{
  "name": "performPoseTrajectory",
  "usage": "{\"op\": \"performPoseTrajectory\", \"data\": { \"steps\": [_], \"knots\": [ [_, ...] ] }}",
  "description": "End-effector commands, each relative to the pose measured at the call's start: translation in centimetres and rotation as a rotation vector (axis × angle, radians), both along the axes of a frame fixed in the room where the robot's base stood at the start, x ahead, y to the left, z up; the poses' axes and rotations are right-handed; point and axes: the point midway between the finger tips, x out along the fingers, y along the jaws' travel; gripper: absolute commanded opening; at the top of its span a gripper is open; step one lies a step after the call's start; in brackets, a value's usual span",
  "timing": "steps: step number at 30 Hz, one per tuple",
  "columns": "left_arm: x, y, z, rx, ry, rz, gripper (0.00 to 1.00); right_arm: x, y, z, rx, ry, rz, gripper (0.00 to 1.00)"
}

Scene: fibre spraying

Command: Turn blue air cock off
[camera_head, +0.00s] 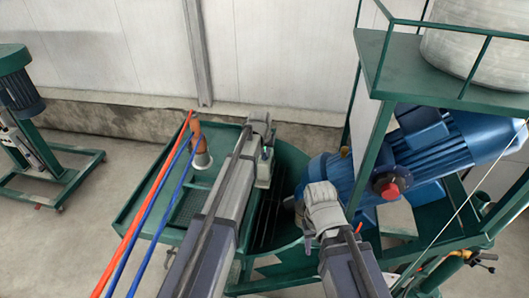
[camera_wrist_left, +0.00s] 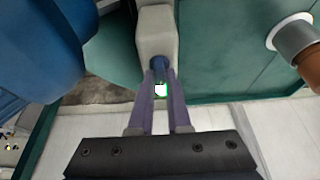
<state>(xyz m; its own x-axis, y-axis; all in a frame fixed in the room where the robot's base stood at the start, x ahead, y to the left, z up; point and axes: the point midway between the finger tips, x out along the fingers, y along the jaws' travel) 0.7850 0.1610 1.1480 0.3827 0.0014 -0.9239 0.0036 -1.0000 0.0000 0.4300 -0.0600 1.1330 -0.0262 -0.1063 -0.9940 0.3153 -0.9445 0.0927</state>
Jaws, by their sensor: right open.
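The blue air cock (camera_wrist_left: 160,65) sits on the end of a pale block (camera_wrist_left: 156,30) in the left wrist view. My left gripper (camera_wrist_left: 160,76) has its two purple fingers close together, one on each side of the cock and apparently touching it. In the head view the pale block (camera_head: 263,173) stands at the right side of the green tray, and my left gripper (camera_head: 264,150) is just above it, small and partly hidden by its wrist. My right gripper (camera_head: 335,232) is open and empty before the blue motor; its fingers are mostly hidden.
The green tray table (camera_head: 140,222) carries an orange-brown cylinder (camera_head: 201,150). Red and blue hoses (camera_head: 150,212) cross its left side. A large blue motor (camera_head: 440,145) and green frame stand at the right. A green-framed machine (camera_head: 50,170) stands at far left, with free floor between.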

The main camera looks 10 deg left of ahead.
Motion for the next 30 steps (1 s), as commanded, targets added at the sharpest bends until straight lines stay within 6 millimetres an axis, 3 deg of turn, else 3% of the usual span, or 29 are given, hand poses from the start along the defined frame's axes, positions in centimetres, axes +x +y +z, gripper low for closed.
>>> {"op": "performPoseTrajectory", "data": {
  "steps": [4,20,30],
  "knots": [
    [0.00,0.00,0.00,0.000,0.000,0.000,0.00,0.00,0.00,0.00,0.000,0.000,0.000,0.46],
    [-0.01,-0.03,0.00,0.000,0.000,0.012,0.00,0.00,0.00,-0.01,0.000,0.000,0.000,0.46],
    [0.05,-0.23,0.00,0.002,0.000,0.192,0.00,0.00,0.00,-0.01,0.000,0.000,0.000,0.46]
  ]
}}
